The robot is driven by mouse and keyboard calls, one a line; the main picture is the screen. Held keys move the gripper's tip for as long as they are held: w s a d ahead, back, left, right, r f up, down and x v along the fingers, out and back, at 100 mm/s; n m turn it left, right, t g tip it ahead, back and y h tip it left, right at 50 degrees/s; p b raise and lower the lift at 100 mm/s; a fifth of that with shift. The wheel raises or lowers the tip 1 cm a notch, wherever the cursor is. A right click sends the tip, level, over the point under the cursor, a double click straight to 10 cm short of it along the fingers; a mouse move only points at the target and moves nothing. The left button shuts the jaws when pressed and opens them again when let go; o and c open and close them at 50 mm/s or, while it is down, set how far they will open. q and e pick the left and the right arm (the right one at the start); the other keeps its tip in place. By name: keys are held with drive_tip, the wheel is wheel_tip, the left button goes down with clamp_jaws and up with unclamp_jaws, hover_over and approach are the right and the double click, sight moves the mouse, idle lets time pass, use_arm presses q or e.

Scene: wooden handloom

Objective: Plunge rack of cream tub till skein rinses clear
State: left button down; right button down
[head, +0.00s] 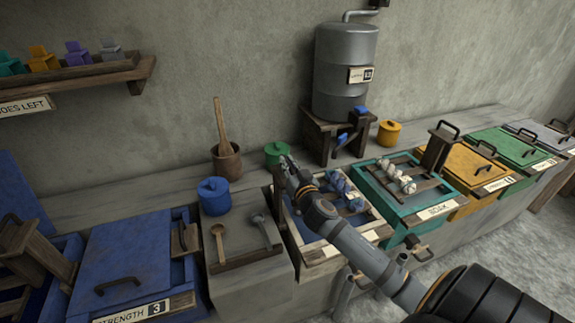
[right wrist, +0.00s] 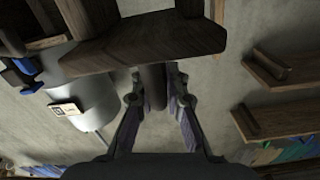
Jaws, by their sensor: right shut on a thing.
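The cream tub (head: 318,253) stands in the middle of the bench, partly covered by my right arm. A mottled blue and white skein (head: 341,186) lies on the rack inside it. My right gripper (head: 284,168) is at the tub's back left. In the right wrist view its fingers are closed on a dark round bar, the rack's handle (right wrist: 153,85), under a brown wooden piece (right wrist: 150,42). My left gripper is not in view.
A teal soak tub (head: 443,208) with a pale skein stands just right. A grey tank (head: 346,75) stands behind. A blue pot (head: 214,196), a green pot (head: 276,153) and spoons are close on the left. A blue lidded tub (head: 130,260) is further left.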

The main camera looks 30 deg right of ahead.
drive_tip(key=c, duration=1.6)
unclamp_jaws()
drive_tip(key=shift+r, duration=0.35)
drive_tip(key=shift+c, duration=0.2)
drive_tip(key=shift+o, duration=1.4)
drive_tip(key=shift+f, duration=0.1)
drive_tip(key=v, duration=1.2)
drive_tip(key=shift+f, duration=0.1)
